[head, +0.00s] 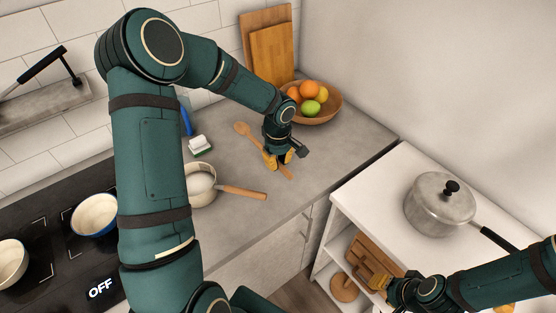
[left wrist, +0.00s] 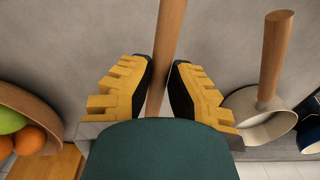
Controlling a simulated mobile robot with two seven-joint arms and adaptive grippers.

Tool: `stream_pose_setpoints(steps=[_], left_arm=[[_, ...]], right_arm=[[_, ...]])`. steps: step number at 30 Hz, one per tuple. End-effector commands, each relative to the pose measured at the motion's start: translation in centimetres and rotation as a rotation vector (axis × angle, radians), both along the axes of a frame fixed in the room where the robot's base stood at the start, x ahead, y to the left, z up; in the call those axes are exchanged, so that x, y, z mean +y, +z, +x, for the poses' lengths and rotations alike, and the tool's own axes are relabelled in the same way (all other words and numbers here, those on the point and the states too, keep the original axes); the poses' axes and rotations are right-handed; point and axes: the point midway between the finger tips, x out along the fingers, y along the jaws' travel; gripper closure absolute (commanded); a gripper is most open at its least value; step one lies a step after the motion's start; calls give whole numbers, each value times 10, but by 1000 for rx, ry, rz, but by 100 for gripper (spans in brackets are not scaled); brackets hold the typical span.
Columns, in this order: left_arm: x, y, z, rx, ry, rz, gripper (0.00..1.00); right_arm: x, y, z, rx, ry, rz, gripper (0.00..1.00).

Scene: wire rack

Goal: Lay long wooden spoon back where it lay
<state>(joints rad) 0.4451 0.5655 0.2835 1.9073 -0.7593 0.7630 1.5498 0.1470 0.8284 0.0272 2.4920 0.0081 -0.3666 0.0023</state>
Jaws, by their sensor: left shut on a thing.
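The long wooden spoon (head: 243,130) is at the grey counter, its bowl end toward the back wall and its handle end toward the front edge. My left gripper (head: 278,162) points down over the handle and is shut on it. In the left wrist view the spoon's handle (left wrist: 171,35) runs between the two yellow and black fingers of the left gripper (left wrist: 162,85). I cannot tell whether the spoon touches the counter. My right gripper (head: 384,284) is low at the right, beside the white shelf unit; its fingers are too small to judge.
A saucepan (head: 205,187) with a wooden handle stands left of the spoon. A fruit bowl (head: 325,112) and cutting boards (head: 270,52) stand behind. A lidded pot (head: 438,203) sits on the white unit (head: 375,190). Counter to the spoon's right is clear.

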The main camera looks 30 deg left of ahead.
Motion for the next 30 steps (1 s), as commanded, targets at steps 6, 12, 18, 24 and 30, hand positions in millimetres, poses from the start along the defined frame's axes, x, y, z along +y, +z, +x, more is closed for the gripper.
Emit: stream_pose_setpoints(steps=[6,12,18,24,30], left_arm=[[0,-13,0,0,-1,0,100],[0,-33,0,0,0,-1,100],[0,-55,0,1,0,0,100],[0,-71,0,-1,0,1,100],[0,-75,0,-1,-1,1,100]], right_arm=[[0,-8,0,0,0,-1,61],[1,-21,0,1,0,-3,61],[2,-34,1,2,0,-6,61],[2,-52,0,5,1,-8,61],[3,-57,-1,6,2,-8,61]])
